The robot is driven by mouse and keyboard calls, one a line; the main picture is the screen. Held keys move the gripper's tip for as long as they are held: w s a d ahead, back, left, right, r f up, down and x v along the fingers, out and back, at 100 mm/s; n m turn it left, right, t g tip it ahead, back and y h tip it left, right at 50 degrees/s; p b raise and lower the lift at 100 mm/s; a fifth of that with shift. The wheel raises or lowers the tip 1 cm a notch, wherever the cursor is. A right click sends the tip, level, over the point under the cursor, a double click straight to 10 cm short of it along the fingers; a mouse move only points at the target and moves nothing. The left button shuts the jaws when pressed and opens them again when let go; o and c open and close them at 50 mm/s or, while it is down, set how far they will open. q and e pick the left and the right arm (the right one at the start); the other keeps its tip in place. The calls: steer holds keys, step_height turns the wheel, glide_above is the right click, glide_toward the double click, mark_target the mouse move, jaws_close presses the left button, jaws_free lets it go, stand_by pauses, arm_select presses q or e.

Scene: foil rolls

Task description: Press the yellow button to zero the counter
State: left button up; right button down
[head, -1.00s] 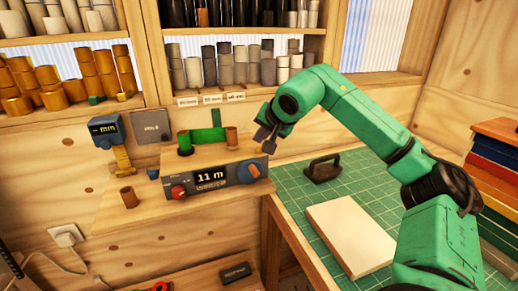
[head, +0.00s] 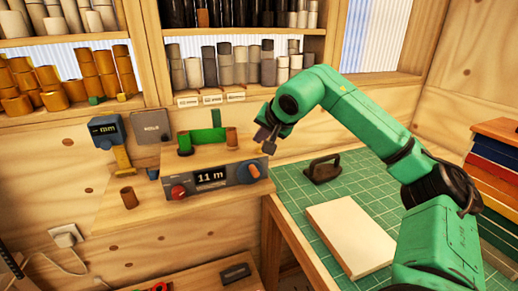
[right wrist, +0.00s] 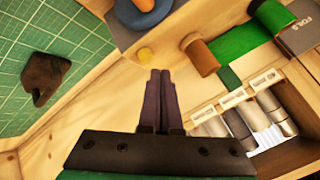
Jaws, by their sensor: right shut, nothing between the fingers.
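The counter is a grey box (head: 215,189) with a lit display reading "11 m", a red button (head: 178,191) on its left and a blue knob with an orange grip (head: 249,171) on its right. My right gripper (head: 268,145) is shut and empty, above and right of the box. My left gripper is not in view.
A brown roll core (head: 231,137) and green foil (head: 203,136) sit behind the box. A green cutting mat (head: 290,186) at right holds a dark-handled tool (head: 322,170) and a pale board (head: 350,236). Shelves of rolls stand at the back.

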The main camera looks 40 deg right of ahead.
stand_by(0.4)
steer(key=shift+f, duration=0.4)
steer(key=shift+f+b, duration=0.5)
steer(key=shift+b, duration=0.1)
stand_by(0.3)
stand_by(0.4)
steer(key=shift+r+p, duration=0.9)
steer(key=shift+p, duration=0.05)
steer(key=shift+r, duration=0.1)
step_height(320, 180, up, 5)
steer(key=p, duration=0.5)
